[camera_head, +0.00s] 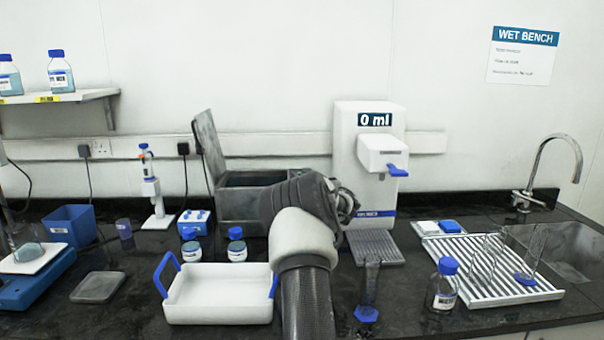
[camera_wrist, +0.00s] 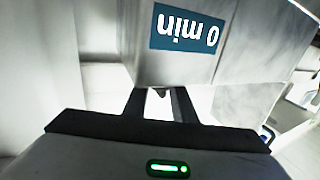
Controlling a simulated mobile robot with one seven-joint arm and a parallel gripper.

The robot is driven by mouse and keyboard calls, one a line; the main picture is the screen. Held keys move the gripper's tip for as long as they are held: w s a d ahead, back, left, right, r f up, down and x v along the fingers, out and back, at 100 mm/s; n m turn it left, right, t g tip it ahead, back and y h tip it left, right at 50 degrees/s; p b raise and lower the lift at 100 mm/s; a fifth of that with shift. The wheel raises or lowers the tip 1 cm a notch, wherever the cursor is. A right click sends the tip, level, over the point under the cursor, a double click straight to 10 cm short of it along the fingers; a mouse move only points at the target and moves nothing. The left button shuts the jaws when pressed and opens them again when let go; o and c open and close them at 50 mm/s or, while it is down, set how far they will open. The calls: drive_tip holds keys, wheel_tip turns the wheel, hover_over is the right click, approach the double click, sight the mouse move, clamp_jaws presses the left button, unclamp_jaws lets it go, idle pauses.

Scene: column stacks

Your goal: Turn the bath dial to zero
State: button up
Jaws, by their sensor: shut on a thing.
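The bath is a grey box (camera_head: 238,205) with its lid (camera_head: 208,145) standing open, at the back centre of the bench in the head view. In the wrist view its housing (camera_wrist: 185,68) fills the upper middle, with a blue display (camera_wrist: 188,29) reading "0 min" upside down. My gripper (camera_wrist: 158,95) reaches against the underside of that housing as pictured and is shut on the dial. Only a small dark bit of the dial (camera_wrist: 158,93) shows between the fingers. In the head view my arm hides the bath's right front, the dial and the fingertips.
A white dispenser (camera_head: 346,150) reading "0 ml" stands just right of my wrist. A white tray with blue handles (camera_head: 218,312), two blue-capped jars (camera_head: 237,250) and a blue-footed cylinder (camera_head: 369,285) stand close around my arm. A drying rack (camera_head: 480,275) and sink are at right.

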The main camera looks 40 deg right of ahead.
idle(0.4)
drive_tip(key=o, duration=1)
drive_tip(key=shift+o, duration=0.2)
drive_tip(key=shift+s, duration=0.1)
drive_tip(key=v, duration=1.7)
